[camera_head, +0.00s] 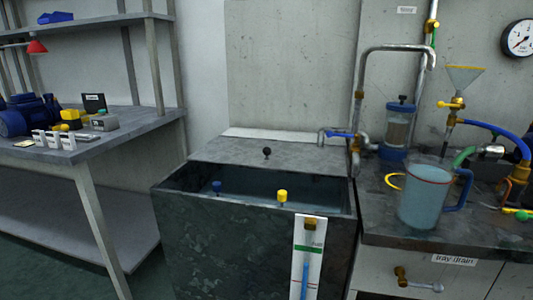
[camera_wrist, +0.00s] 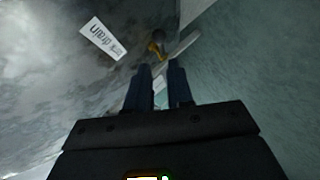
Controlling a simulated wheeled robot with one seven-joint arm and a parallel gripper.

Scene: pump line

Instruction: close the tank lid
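The dark stone-like tank (camera_head: 240,245) stands in the middle of the head view with its top open at the front, showing bluish water inside. A grey lid panel (camera_head: 225,150) with a black knob (camera_head: 267,152) lies at the back of the opening. Whether it is tilted or flat is hard to tell. My gripper (camera_wrist: 161,66) shows only in the wrist view, with its two dark fingers apart and nothing between them. It is away from the lid, near the "tray drain" label (camera_wrist: 102,39) and a brass fitting (camera_wrist: 155,48). The lid is not recognisable in the wrist view.
The right counter holds a jug (camera_head: 424,200), with a bent pipe (camera_head: 359,90) behind. A shelf bench (camera_head: 150,120) stands left.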

